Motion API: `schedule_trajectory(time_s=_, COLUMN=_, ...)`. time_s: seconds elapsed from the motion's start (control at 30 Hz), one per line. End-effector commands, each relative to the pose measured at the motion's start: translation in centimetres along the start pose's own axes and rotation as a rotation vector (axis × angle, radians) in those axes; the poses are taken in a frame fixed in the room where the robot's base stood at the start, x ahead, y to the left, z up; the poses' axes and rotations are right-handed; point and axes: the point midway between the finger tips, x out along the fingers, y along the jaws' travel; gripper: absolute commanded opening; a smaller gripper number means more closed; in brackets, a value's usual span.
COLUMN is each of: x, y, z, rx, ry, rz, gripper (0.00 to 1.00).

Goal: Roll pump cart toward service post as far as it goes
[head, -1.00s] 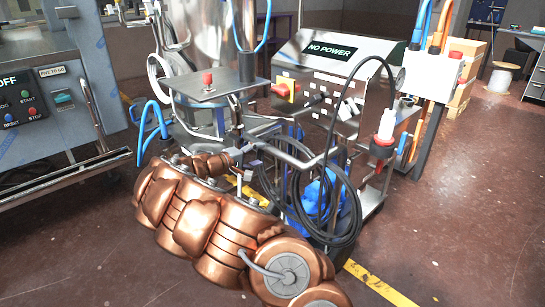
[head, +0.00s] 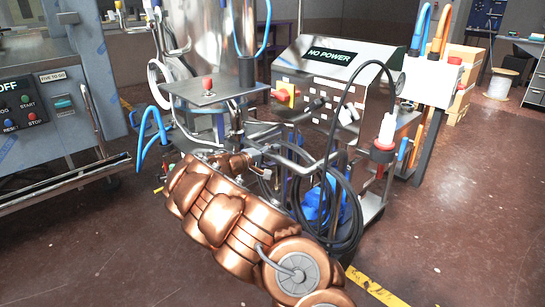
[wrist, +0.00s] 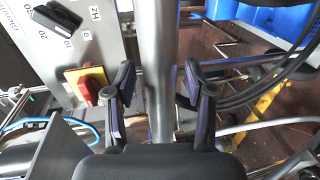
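The pump cart is a metal-framed cart with a "NO POWER" control box (head: 331,80), a coiled black hose and a blue part (head: 318,200) low down. Its tubular handle bar (head: 295,155) is toward me. The wrist view shows a metal bar (wrist: 160,70) running between the two fingers of my gripper (wrist: 158,88). The fingers are open, with a visible gap on each side of the bar. In the head view my gripper is small and partly hidden at the handle. The likely service post (head: 432,82), a white box with blue and orange hoses, stands behind the cart to the right.
A grey machine with a START/STOP panel (head: 28,108) stands at the left. A steel vessel (head: 208,45) and a small plate with a red button (head: 207,88) are close by. Boxes (head: 462,75) and a spool (head: 501,84) lie behind right. Floor (head: 460,220) at right is clear.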

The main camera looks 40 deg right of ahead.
Motion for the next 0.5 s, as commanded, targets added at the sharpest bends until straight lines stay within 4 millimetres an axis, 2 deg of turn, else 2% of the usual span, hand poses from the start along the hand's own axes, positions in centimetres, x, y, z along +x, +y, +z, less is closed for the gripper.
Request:
schedule_trajectory(time_s=0.03, x=-0.01, y=-0.01, z=-0.01, rx=0.000, ry=0.000, rz=0.000, gripper=0.46)
schedule_trajectory(time_s=0.4, x=-0.02, y=-0.02, z=-0.01, rx=0.000, ry=0.000, rz=0.000, gripper=0.08)
schedule_trajectory(time_s=0.5, x=-0.02, y=-0.03, z=-0.01, rx=0.000, ry=0.000, rz=0.000, gripper=0.00)
